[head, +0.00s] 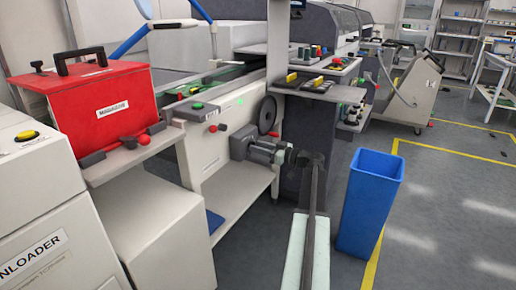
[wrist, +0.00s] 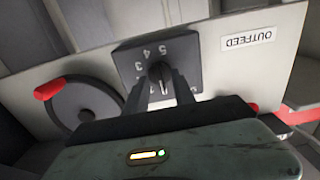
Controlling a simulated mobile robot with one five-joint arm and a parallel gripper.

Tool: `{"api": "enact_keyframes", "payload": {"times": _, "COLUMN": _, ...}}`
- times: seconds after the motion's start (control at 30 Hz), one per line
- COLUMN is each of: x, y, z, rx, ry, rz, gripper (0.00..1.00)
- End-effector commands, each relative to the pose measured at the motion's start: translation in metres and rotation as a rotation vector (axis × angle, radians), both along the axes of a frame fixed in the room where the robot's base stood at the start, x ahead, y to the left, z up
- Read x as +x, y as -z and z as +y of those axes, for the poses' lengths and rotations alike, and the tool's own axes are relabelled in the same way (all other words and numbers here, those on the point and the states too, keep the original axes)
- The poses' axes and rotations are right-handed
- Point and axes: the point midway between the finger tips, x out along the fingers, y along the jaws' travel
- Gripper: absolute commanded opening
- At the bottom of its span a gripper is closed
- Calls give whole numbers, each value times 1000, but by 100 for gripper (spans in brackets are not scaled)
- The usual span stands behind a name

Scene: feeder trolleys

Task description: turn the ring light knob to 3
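In the wrist view a dark square dial plate (wrist: 198,50) with pale numbers sits on the light machine panel; 5, 4 and 3 are readable upside down along its upper side. The dark knob (wrist: 159,70) is at its middle, its pointer too small to read surely. No ring light label is visible. My gripper (wrist: 160,80) has one finger on each side of the knob, with a gap between the fingers. Whether they press on it cannot be told. In the head view my gripper (head: 240,147) reaches the panel and hides the knob.
A black handwheel (wrist: 82,108) with a red handle is beside the dial; it also shows in the head view (head: 267,115). An OUTFEED label (wrist: 249,39) is on the dial's other side. A blue bin (head: 367,205) stands right of my arm. A red magazine box (head: 90,100) is left.

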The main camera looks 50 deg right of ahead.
Motion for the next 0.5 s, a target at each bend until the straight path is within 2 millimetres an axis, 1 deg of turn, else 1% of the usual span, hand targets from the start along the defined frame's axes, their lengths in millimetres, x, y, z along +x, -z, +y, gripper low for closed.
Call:
{"api": "enact_keyframes", "payload": {"times": 0.13, "x": 0, "y": 0, "z": 0, "rx": 0, "ry": -1, "rz": 0, "gripper": 31}}
{"api": "enact_keyframes", "payload": {"times": 0.17, "x": 0, "y": 0, "z": 1, "rx": 0, "ry": -1, "rz": 0, "gripper": 28}}
{"api": "enact_keyframes", "payload": {"times": 0.2, "x": 0, "y": 0, "z": 1, "rx": 0, "ry": -1, "rz": 0, "gripper": 17}}
{"api": "enact_keyframes", "payload": {"times": 0.27, "x": 0, "y": 0, "z": 1, "rx": 0, "ry": -1, "rz": 0, "gripper": 0}}
{"api": "enact_keyframes", "payload": {"times": 0.37, "x": 0, "y": 0, "z": 1, "rx": 0, "ry": -1, "rz": 0, "gripper": 0}}
{"api": "enact_keyframes", "payload": {"times": 0.4, "x": 5, "y": 0, "z": 2, "rx": 0, "ry": -9, "rz": 0, "gripper": 0}}
{"api": "enact_keyframes", "payload": {"times": 0.5, "x": 3, "y": 0, "z": 2, "rx": 3, "ry": -4, "rz": 1, "gripper": 0}}
